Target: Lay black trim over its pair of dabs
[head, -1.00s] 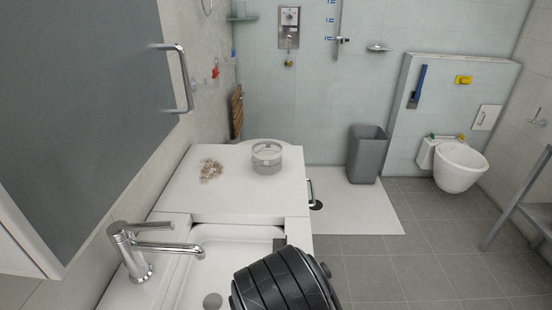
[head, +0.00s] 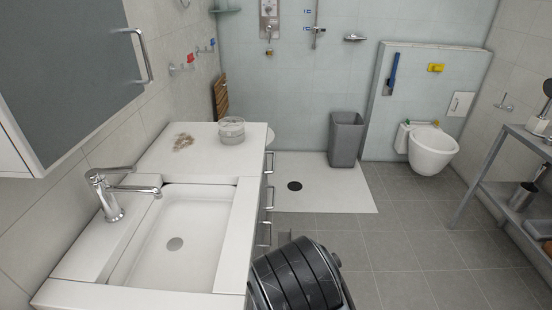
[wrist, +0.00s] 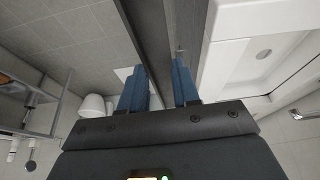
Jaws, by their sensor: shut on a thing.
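My gripper (wrist: 160,88) is shut on the black trim (wrist: 148,38), a long dark bar between the two blue fingers in the wrist view. The trim runs from the fingers out past the top edge of that view, over the grey floor and beside the washbasin. In the head view my dark arm rises at the bottom centre and hides the gripper. A small grey piece shows just above the arm there; I cannot tell if it is the trim's end. I cannot make out the pair of dabs in either view.
The white washbasin (head: 210,217) and its counter (head: 190,147), with a glass dish (head: 231,131), stand left of my arm. A grey bin (head: 346,139) and toilet (head: 430,152) are at the back. A metal shelf (head: 492,165) stands right. Floor (head: 400,265) between is clear.

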